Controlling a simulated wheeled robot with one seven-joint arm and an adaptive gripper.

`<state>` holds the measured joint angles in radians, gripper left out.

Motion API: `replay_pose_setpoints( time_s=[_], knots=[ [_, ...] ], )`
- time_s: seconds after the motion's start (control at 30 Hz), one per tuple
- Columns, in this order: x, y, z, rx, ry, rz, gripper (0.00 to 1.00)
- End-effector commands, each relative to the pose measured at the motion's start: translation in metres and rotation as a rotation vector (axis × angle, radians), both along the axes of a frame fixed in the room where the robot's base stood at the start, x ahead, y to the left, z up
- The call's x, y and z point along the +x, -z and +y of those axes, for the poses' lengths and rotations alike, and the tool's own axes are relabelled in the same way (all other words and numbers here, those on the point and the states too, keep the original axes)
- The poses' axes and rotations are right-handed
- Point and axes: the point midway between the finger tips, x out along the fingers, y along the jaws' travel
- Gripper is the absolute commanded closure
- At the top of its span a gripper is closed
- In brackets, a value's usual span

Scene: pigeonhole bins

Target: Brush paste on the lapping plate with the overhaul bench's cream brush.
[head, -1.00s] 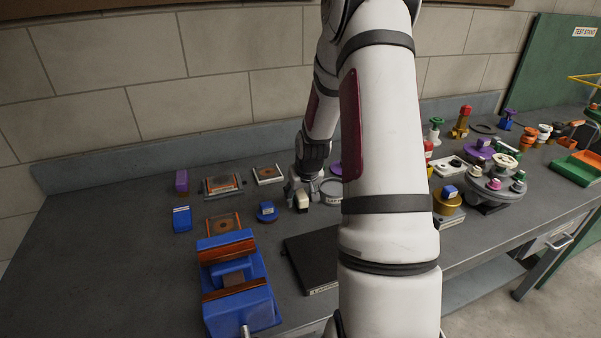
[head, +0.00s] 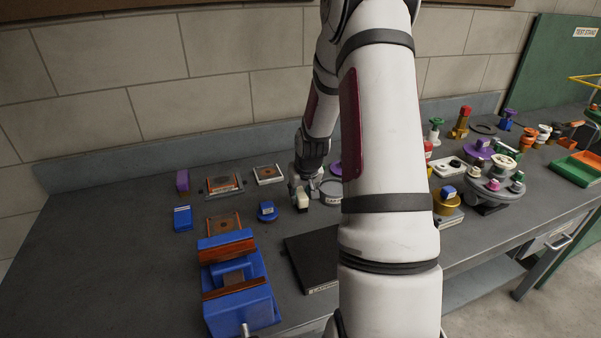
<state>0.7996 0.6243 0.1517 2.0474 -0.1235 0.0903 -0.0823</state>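The lapping plate (head: 303,258) is a flat black slab with a white label on its front edge, partly hidden behind my arm. A small cream block (head: 303,202), which looks like the cream brush, stands on the bench behind the plate. My gripper (head: 302,194) is low over the bench, pointing down at the cream block. Its fingers are at or right beside the block, but they are too small to tell whether they touch or close on it. A round grey tin (head: 331,190) stands just right of my gripper; its contents cannot be made out.
A blue vise (head: 237,290) stands left of the plate. A blue round piece (head: 267,211), framed orange plates (head: 223,224), a blue block (head: 182,219) and a purple block (head: 183,181) lie further left. A grey turntable (head: 493,194) with knobs stands right of my arm.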

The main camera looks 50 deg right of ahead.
Motion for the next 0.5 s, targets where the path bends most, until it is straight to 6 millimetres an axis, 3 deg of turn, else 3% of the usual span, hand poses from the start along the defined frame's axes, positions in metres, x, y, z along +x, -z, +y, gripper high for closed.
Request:
replay_pose_setpoints(
  time_s=[0.1, 0.37, 0.5],
  knots=[
    [0.000, 0.000, 0.000, 0.000, 0.000, 0.000, 1.00],
    [0.000, -0.001, 0.000, 0.000, 0.000, 0.000, 1.00],
    [-0.001, -0.010, 0.000, -0.001, -0.001, -0.001, 1.00]
  ],
)
